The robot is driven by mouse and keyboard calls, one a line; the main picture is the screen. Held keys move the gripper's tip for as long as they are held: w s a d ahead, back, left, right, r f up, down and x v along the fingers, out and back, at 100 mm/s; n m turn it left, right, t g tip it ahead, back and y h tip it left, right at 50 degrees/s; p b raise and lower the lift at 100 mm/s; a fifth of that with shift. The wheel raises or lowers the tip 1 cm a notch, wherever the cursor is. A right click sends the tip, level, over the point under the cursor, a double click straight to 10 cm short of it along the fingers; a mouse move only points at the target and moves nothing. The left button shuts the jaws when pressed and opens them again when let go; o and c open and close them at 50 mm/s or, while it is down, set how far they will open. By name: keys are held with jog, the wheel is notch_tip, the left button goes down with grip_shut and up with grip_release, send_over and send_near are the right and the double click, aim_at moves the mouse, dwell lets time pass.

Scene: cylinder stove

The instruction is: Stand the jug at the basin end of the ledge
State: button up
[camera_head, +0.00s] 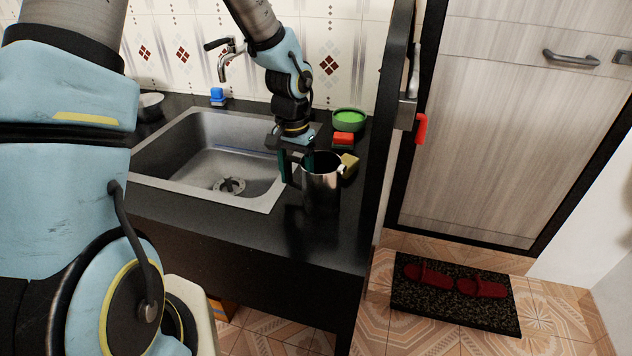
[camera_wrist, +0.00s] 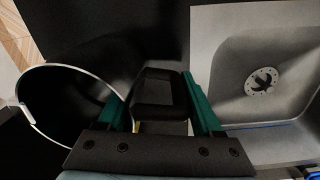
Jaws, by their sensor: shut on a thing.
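A shiny metal jug (camera_head: 322,184) with a dark handle is upright at the black ledge (camera_head: 300,232), just right of the basin (camera_head: 187,147). I cannot tell whether its base touches the ledge. My gripper (camera_head: 298,165) is shut on the jug's handle, on the basin side of the jug. In the wrist view the green fingers of my gripper (camera_wrist: 166,110) close on the black handle (camera_wrist: 158,98). The jug's round rim (camera_wrist: 75,68) shows at the left there, and the basin's drain (camera_wrist: 262,82) at the right. The jug's base is hidden in the wrist view.
A yellow sponge (camera_head: 349,165), a red and green item (camera_head: 343,140) and a green bowl (camera_head: 348,119) stand behind the jug. A tap (camera_head: 229,57) rises behind the basin. A dark upright panel (camera_head: 392,110) bounds the right side. The ledge's front right part is clear.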

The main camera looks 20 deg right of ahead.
grip_shut()
jog(key=shift+r, duration=0.1)
